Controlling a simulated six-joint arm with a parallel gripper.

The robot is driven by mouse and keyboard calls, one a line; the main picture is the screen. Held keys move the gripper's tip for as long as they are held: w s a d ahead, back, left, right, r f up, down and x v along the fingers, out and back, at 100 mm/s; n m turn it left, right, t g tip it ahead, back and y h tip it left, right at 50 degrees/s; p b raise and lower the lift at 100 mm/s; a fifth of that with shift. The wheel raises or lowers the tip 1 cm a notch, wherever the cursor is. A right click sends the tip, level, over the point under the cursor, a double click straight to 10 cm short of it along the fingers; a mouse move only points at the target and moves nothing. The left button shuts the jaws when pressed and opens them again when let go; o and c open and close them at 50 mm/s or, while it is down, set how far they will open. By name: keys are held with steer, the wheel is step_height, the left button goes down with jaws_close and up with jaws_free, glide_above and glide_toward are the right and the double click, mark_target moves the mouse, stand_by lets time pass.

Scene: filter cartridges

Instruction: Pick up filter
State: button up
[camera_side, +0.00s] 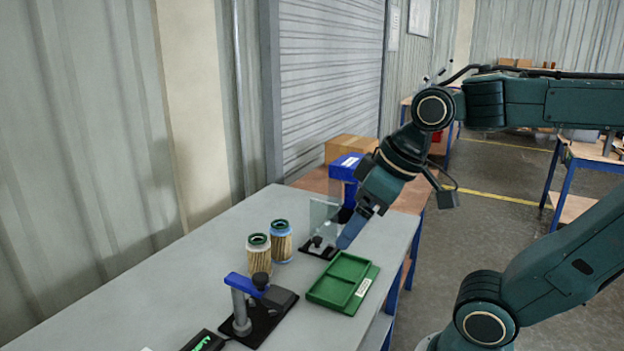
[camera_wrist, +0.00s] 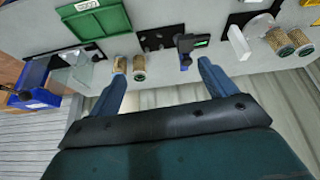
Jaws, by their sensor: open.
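Two pleated tan filters stand upright side by side on the grey table in the side view, one with a dark green and white top (camera_side: 259,256) and one with a blue top band (camera_side: 281,243). In the wrist view two small filters (camera_wrist: 120,65) (camera_wrist: 139,68) show beyond the fingers, left of centre. My gripper (camera_side: 348,236) points down at a slant, right of the filters and above the far side of the green tray (camera_side: 322,295). In the wrist view my gripper (camera_wrist: 160,82) has its blue fingers wide apart with nothing between them.
A blue-armed fixture (camera_side: 240,283) on a black base stands in front of the filters. A clear panel stand (camera_side: 323,215) is behind the tray. The wrist view shows two more filters (camera_wrist: 279,42) (camera_wrist: 299,40) at far right. Bare tabletop lies left of the filters.

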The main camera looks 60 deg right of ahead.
steer(key=w+d+r+n, duration=0.1)
steer(key=w+d+n, duration=0.15)
steer(key=w, duration=0.65)
steer(key=n+g+y, duration=0.2)
steer(key=n+y, duration=0.1)
steer(key=n, duration=0.1)
glide_above(282, 223)
steer(key=s+d, duration=0.3)
steer(key=s, duration=0.1)
step_height(282, 223, down, 11)
steer(key=shift+w+x, duration=0.15)
steer(key=shift+x, duration=2.1)
steer(key=shift+w+x, duration=0.15)
steer(key=shift+x, duration=2.05)
steer(key=shift+r, duration=0.1)
steer(key=shift+a+h, duration=0.1)
steer(key=shift+h, duration=0.2)
steer(key=shift+w+x, duration=0.2)
steer(key=shift+x, duration=2.4)
steer(key=shift+r, duration=0.1)
steer(key=shift+c, duration=0.4)
